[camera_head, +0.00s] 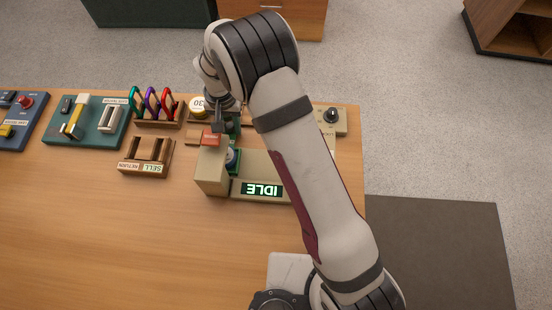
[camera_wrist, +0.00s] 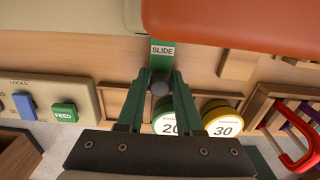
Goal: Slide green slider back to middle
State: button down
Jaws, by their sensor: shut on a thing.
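The green slider is a narrow green piece labelled SLIDE (camera_wrist: 162,56), seen in the wrist view. My gripper (camera_wrist: 161,80) reaches it with both fingertips together at its lower end, around a small grey round knob (camera_wrist: 160,88). The fingers are closed on the slider. In the head view, my gripper (camera_head: 218,127) points down beside the beige machine (camera_head: 211,172), close to its orange-red part (camera_head: 211,139). My arm and wrist cover much of the slider there, so its place along its travel cannot be told.
An IDLE display (camera_head: 262,189) sits on the machine's front. Round weights marked 20 (camera_wrist: 168,125) and 30 (camera_wrist: 223,127) stand close to the fingers. A carabiner rack (camera_head: 158,123) and a SELL/RETURN tray (camera_head: 146,169) are on the left. The table's front left is clear.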

jog(key=shift+d, duration=4.9)
jog(key=c, duration=0.7)
grip_release()
notch_tip(320, 180, up, 7)
